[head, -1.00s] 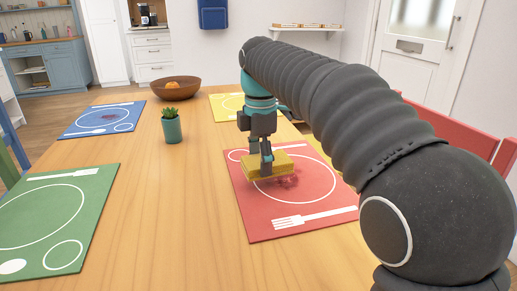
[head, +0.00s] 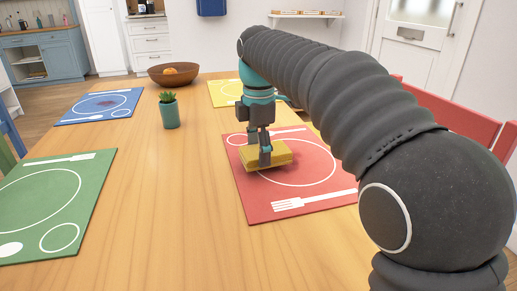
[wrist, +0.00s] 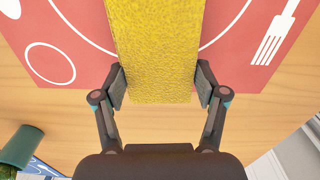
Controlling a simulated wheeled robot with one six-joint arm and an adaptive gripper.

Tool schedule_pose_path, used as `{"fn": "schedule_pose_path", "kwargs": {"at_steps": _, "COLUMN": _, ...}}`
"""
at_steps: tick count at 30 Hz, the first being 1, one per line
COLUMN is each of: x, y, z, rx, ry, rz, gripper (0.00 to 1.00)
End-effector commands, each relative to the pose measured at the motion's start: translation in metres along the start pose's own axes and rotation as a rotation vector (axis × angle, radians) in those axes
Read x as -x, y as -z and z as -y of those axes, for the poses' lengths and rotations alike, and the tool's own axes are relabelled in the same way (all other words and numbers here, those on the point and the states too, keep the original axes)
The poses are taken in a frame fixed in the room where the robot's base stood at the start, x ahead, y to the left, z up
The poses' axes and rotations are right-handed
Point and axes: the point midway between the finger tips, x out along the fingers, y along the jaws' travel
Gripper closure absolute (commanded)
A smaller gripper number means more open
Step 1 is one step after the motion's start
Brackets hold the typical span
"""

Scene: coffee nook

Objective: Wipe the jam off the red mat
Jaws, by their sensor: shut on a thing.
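The red mat (head: 318,196) lies on the table, printed with a white plate outline and cutlery. My gripper (head: 265,152) is shut on a yellow sponge (head: 254,161), holding it low at the mat's left side. Whether it presses on the mat is hard to tell. In the wrist view the sponge (wrist: 153,40) sits between both fingers of my gripper (wrist: 160,88), over the red mat (wrist: 250,72). No jam shows on the visible parts of the red mat. The patch under and behind the sponge and gripper is hidden.
A potted plant (head: 169,112) stands left of the red mat. A blue mat (head: 80,109) with a dark smudge, a green mat (head: 88,200) and a yellow mat (head: 222,94) lie around. A wooden bowl (head: 160,76) is at the back. The table's middle is clear.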

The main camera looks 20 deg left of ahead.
Motion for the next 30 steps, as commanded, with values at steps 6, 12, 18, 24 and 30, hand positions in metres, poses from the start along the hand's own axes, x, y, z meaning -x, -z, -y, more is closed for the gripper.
{"fn": "schedule_pose_path", "kwargs": {"at_steps": 6, "x": -0.004, "y": 0.000, "z": 0.000, "rx": 0.000, "ry": 0.000, "rz": 0.000, "gripper": 0.63}}
{"fn": "schedule_pose_path", "kwargs": {"at_steps": 12, "x": -0.007, "y": 0.000, "z": 0.000, "rx": 0.000, "ry": 0.001, "rz": 0.000, "gripper": 0.63}}
{"fn": "schedule_pose_path", "kwargs": {"at_steps": 18, "x": -0.010, "y": 0.000, "z": 0.000, "rx": 0.000, "ry": 0.000, "rz": 0.000, "gripper": 0.63}}
{"fn": "schedule_pose_path", "kwargs": {"at_steps": 24, "x": -0.014, "y": 0.000, "z": 0.000, "rx": 0.000, "ry": 0.000, "rz": 0.000, "gripper": 0.63}}
{"fn": "schedule_pose_path", "kwargs": {"at_steps": 30, "x": -0.017, "y": 0.000, "z": 0.000, "rx": 0.000, "ry": -0.001, "rz": 0.000, "gripper": 0.63}}
